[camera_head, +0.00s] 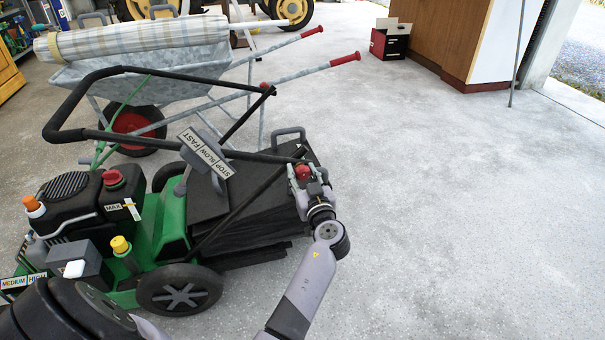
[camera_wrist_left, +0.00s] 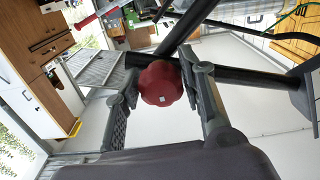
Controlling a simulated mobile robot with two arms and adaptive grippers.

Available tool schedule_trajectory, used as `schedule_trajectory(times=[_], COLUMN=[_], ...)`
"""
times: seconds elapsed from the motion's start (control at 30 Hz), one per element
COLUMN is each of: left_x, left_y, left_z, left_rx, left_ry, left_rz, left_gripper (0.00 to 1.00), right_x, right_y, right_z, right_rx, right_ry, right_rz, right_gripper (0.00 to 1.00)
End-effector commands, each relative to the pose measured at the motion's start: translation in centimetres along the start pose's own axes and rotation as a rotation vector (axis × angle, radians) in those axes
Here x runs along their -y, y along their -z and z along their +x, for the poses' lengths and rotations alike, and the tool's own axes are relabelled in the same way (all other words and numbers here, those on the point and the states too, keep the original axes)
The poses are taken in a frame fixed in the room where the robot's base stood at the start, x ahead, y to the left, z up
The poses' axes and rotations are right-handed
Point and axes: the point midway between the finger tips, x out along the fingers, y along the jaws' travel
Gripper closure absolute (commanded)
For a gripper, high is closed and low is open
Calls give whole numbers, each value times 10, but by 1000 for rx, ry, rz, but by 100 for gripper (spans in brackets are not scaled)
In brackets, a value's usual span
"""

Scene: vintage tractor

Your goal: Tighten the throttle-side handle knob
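The red throttle-side handle knob (camera_head: 303,172) sits at the joint of the near black handle bar (camera_head: 240,155) of the green mower. The throttle plate (camera_head: 205,152) marked STOP, SLOW, FAST is on that same bar. My left gripper (camera_head: 306,178) is at the knob, its fingers on either side of it. In the left wrist view the knob (camera_wrist_left: 162,83) fills the gap between the two finger pads (camera_wrist_left: 161,90), which appear to touch it. Black bars cross just behind it. My right gripper is not in view.
Another red knob (camera_head: 265,86) is on the far handle side. A grey wheelbarrow (camera_head: 150,80) carrying a rolled plaid cloth (camera_head: 130,38) stands behind the mower. A red and black box (camera_head: 390,40) is by the wooden cabinet (camera_head: 455,40). The concrete floor to the right is clear.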

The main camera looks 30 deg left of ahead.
Motion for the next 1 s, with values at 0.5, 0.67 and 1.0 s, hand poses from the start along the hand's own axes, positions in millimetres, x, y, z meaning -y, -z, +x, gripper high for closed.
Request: schedule_trajectory(times=[0.5,0.67,1.0], left_x=[0,0,0], left_y=[0,0,0], left_z=[0,0,0], left_rx=[-1,-1,-2], left_ry=[0,0,-1], left_rz=[1,19,201], left_gripper=[95,95,95], right_x=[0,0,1], right_y=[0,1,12], right_z=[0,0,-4], right_rx=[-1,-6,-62], right_ry=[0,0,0], right_rz=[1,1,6], right_gripper=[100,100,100])
